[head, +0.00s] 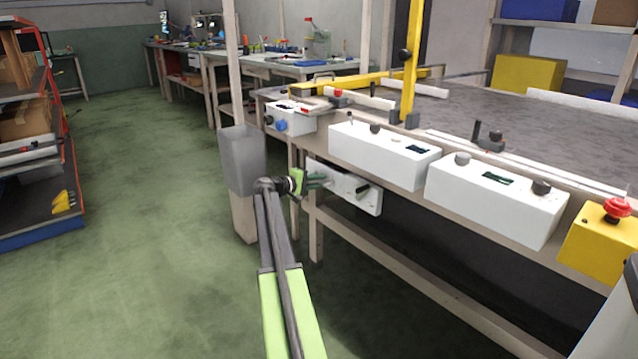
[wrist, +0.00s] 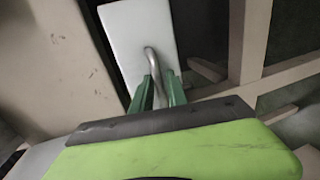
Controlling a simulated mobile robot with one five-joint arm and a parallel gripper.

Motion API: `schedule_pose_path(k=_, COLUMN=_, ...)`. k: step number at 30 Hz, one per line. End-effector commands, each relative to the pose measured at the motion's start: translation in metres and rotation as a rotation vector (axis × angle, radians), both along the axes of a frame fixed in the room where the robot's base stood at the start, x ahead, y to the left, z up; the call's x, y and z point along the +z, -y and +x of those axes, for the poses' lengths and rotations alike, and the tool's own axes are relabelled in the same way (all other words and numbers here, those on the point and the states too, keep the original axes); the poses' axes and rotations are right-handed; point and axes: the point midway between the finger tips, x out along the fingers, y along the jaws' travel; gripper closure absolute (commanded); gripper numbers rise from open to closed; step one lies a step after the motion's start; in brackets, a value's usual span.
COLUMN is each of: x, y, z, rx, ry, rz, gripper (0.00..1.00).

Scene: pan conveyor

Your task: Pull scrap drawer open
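The scrap drawer's white front (head: 345,187) is below the table edge in the head view. It also shows in the wrist view (wrist: 128,35), with a curved metal handle (wrist: 152,62) on it. My gripper (head: 320,180) is at the left part of this white front. In the wrist view its two green fingers (wrist: 159,84) stand apart, one on each side of the handle's lower end. I see a gap by the right finger, so it looks open around the handle. The inside of the drawer is hidden.
White control boxes (head: 380,155) and a yellow box with a red button (head: 600,240) line the table edge above. A table leg (head: 316,235) and low rail (head: 410,285) are below.

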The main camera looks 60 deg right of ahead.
Motion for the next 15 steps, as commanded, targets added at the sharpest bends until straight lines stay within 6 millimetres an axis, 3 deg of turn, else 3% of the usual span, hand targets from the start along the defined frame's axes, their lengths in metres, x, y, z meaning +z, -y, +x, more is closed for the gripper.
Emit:
schedule_pose_path(k=3, x=0.0002, y=-0.0004, z=0.0001, rx=0.000, ry=0.000, rz=0.000, gripper=0.83)
schedule_pose_path(k=7, x=0.0001, y=-0.0005, z=0.0002, rx=0.000, ry=0.000, rz=0.000, gripper=1.00)
schedule_pose_path(k=15, x=0.0002, y=-0.0007, z=0.0003, rx=0.000, ry=0.000, rz=0.000, gripper=1.00)
